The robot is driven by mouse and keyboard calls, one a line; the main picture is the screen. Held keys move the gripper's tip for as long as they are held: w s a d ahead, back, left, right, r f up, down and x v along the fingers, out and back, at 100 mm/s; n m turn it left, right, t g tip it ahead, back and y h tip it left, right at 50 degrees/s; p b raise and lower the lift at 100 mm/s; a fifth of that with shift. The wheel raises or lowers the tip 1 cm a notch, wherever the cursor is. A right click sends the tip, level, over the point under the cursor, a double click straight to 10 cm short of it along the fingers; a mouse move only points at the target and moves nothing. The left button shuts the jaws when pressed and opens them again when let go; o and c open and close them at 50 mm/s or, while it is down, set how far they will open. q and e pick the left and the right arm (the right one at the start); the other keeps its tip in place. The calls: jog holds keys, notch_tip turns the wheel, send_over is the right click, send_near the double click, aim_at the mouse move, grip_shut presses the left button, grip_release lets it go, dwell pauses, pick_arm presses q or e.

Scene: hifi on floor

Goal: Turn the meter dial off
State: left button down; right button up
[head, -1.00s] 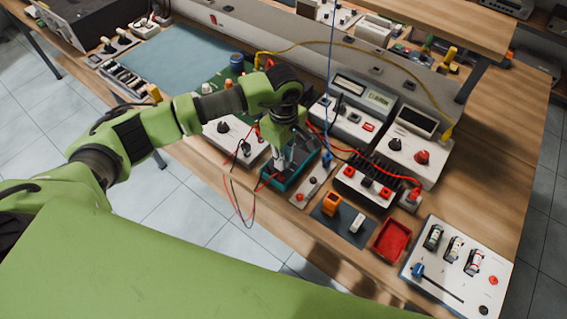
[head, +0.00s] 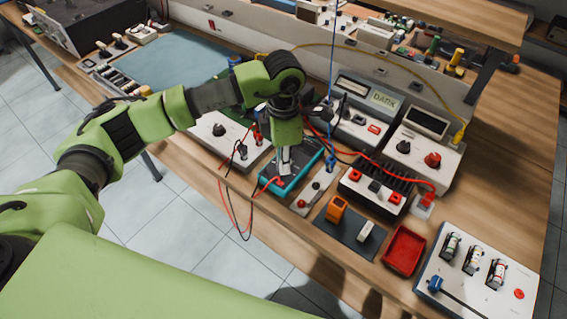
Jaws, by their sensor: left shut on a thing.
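The meter (head: 305,165) is a dark box with a teal rim, lying on the bench near its front edge. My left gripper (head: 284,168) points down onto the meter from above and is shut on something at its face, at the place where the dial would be. The gripper hides the dial, so I cannot see its setting. Red and black leads (head: 233,205) run at the meter's left side and hang over the bench edge. My right gripper is not in view.
Left of the meter stands a white box with a black knob (head: 219,130). To its right are a small switch plate (head: 311,196), a black finned unit (head: 375,182), an orange block (head: 336,208) and a red tray (head: 403,251). A display unit (head: 385,101) reading "DARK" stands behind.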

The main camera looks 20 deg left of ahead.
pick_arm(q)
jog(key=shift+n+b, duration=0.35)
jog(key=shift+n, duration=0.45)
jog(key=shift+r, duration=0.1)
jog(key=c, duration=1.9)
grip_release()
notch_tip(320, 180, up, 12)
